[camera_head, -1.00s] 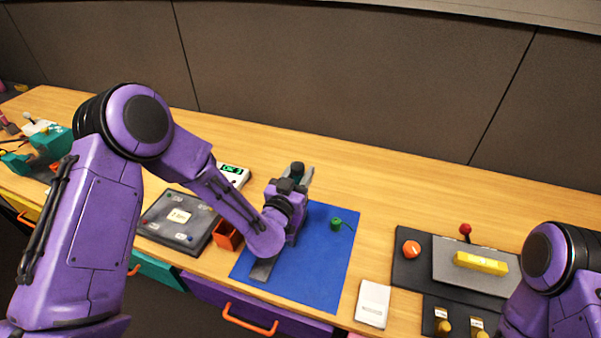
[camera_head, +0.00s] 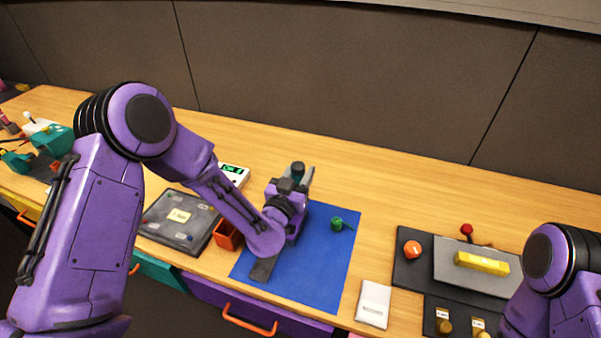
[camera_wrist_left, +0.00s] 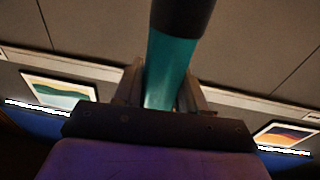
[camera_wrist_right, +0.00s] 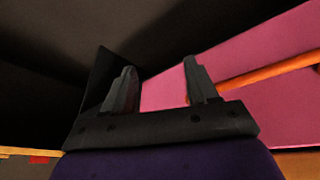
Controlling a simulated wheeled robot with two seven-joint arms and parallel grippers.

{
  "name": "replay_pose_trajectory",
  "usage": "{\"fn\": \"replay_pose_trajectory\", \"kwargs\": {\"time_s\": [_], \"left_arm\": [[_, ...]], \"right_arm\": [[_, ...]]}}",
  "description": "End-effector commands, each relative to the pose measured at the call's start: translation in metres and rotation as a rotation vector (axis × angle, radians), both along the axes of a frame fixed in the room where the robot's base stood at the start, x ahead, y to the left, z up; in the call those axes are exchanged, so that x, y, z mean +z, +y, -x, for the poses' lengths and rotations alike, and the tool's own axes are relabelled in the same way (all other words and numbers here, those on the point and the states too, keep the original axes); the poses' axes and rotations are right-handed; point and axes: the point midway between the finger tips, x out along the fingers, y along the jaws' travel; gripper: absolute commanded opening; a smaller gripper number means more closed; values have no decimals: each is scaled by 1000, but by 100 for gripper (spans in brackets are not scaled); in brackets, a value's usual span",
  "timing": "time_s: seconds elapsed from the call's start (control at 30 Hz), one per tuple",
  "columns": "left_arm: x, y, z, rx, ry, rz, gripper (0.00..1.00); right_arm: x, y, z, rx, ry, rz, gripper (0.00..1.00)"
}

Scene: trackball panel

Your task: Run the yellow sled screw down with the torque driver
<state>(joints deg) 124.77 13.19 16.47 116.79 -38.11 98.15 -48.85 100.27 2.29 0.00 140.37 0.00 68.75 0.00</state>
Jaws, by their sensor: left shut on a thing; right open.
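My left gripper (camera_head: 299,182) is shut on a teal shaft with a black end (camera_wrist_left: 172,65), which looks like the torque driver. It holds this above the back part of the blue mat (camera_head: 318,275); the driver's top (camera_head: 297,169) shows between the fingers. The driver's tip is hidden. I cannot make out the yellow sled screw; my left arm hides part of the mat and a dark grey strip (camera_head: 263,269) on it. My right gripper (camera_wrist_right: 160,88) is open and empty, in the right wrist view only, with a pink surface and an orange bar behind it.
A small green part (camera_head: 337,224) lies on the mat. Left are a dark tray (camera_head: 160,207), an orange bin (camera_head: 226,237) and a device with a green display (camera_head: 234,172). Right are a white card (camera_head: 373,304) and a dark panel (camera_head: 412,272) with a yellow bar (camera_head: 482,262).

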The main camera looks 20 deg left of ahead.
Motion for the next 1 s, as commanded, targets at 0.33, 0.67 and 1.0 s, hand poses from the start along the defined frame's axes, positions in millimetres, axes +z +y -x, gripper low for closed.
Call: {"fn": "replay_pose_trajectory", "kwargs": {"time_s": [0.33,0.67,1.0], "left_arm": [[-3,0,0,0,-1,0,0],[-4,0,0,0,1,0,0],[-6,0,0,-1,2,0,0]], "right_arm": [[-3,0,0,0,0,0,58],[-4,0,0,0,0,0,58],[-5,0,0,0,0,0,58]]}}
